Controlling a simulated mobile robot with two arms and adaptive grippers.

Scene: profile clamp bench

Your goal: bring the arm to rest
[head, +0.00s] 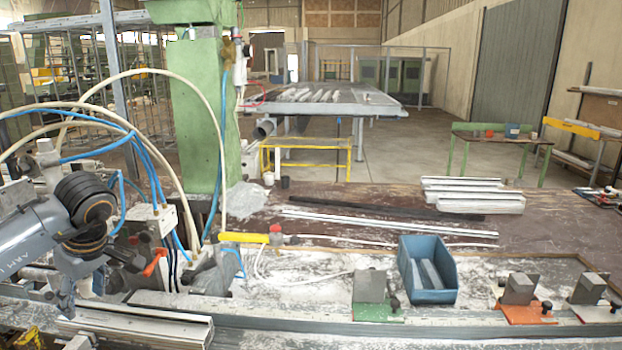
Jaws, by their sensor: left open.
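My left arm comes in at the left edge, grey with black ringed joints, above the left end of the bench. My left gripper (64,302) is low at the lower left, partly hidden by the arm, and close to the aluminium profile (150,328) at the front edge. It is open, and I see nothing held in it. Whether it touches the profile I cannot tell. My right gripper is out of the picture.
Clamps on green (378,312), orange (525,312) and white (597,312) bases line the front rail. A blue bin (427,283) holds profile pieces. Long profiles (385,222) lie behind. A green machine column (195,110) with hoses stands near my left arm.

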